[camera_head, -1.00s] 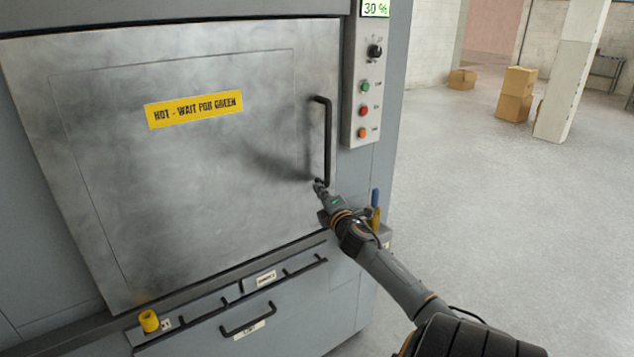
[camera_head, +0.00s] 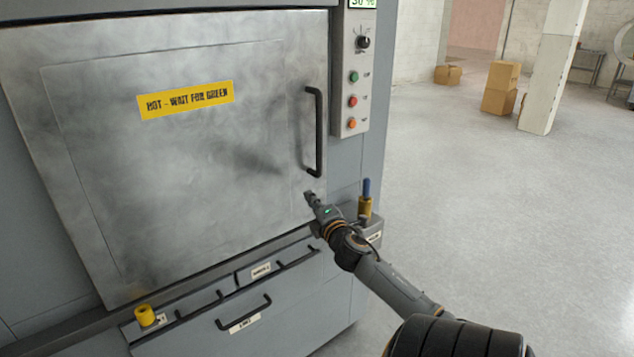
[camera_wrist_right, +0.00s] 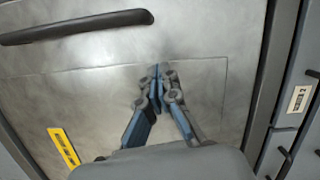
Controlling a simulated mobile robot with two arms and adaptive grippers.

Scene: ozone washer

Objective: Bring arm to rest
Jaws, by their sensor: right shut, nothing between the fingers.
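My right gripper (camera_head: 310,197) is shut and empty. It is in front of the washer door (camera_head: 160,190), a little below the lower end of the black door handle (camera_head: 314,132) and apart from it. In the right wrist view the fingertips of my right gripper (camera_wrist_right: 157,72) meet, with the metal door (camera_wrist_right: 90,85) behind them. The handle (camera_wrist_right: 75,27) crosses the upper left of that view. The door looks closed and bears a yellow label (camera_head: 186,98). My left gripper is not in view.
A control panel (camera_head: 354,85) with a knob and coloured buttons is right of the door. Below are a drawer handle (camera_head: 243,313), a yellow knob (camera_head: 145,315) and a side holder (camera_head: 365,206) with a blue-topped item. Open floor (camera_head: 480,220) lies to the right, with boxes (camera_head: 499,88) farther back.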

